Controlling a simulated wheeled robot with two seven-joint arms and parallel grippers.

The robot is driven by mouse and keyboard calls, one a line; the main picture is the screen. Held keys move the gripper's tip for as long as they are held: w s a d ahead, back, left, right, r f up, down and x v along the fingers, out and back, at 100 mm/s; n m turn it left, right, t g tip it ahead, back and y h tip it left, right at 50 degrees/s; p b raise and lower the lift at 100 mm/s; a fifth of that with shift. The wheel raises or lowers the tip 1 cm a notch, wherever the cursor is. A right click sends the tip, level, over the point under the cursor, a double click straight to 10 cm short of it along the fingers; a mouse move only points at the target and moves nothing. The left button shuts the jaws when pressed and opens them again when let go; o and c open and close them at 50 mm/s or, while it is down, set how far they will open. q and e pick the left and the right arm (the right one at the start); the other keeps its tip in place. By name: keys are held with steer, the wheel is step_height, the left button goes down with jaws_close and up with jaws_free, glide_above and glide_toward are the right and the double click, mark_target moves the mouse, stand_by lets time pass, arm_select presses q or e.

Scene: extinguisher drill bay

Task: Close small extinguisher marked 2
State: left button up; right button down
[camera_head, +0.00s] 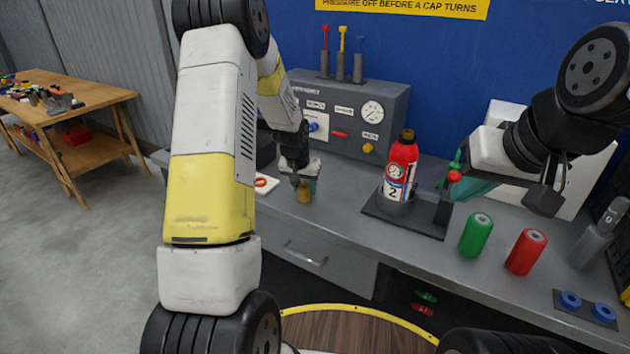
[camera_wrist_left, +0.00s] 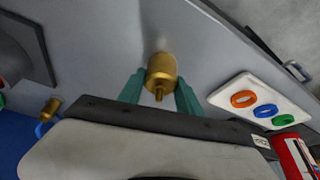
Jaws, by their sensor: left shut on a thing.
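The small red extinguisher marked 2 (camera_head: 400,170) stands upright in a dark holder (camera_head: 376,212) on the grey bench, its brass neck at the top. My left gripper (camera_head: 303,184) is shut on a brass cap (camera_head: 304,194), held to the left of the extinguisher, low over the bench. In the left wrist view the cap (camera_wrist_left: 161,74) sits between the teal fingers of the left gripper (camera_wrist_left: 160,85), its narrow stem pointing toward the camera. My right gripper (camera_head: 455,186) is at the holder's right side, by a red-tipped lever (camera_head: 454,176); its finger gap is hidden.
Green (camera_head: 477,236) and red (camera_head: 526,251) cylinders stand at the right. A gauge panel (camera_head: 362,115) stands behind. A white tray (camera_wrist_left: 238,92) bears orange, blue and green rings. Another red cylinder (camera_wrist_left: 293,157) shows at the wrist view's edge. Bare bench lies between cap and holder.

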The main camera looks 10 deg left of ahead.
mark_target(308, 184)
arm_select(q)
steer(key=shift+r, duration=0.1)
jaws_close()
steer(key=shift+r, duration=0.85)
steer(key=shift+s+d+r, duration=0.1)
steer(key=shift+d+r, duration=0.05)
steer(key=shift+r, duration=0.35)
steer(key=shift+s+d+r, duration=0.1)
steer(key=shift+d+r, duration=0.05)
steer(key=shift+r, duration=0.3)
steer(key=s+d, duration=0.3)
steer(key=s, duration=0.1)
steer(key=s+d+r, duration=0.1)
steer(key=s+d, duration=0.6)
steer(key=shift+s+r, duration=0.15)
steer(key=shift+s, duration=0.2)
steer(key=shift+a, duration=0.1)
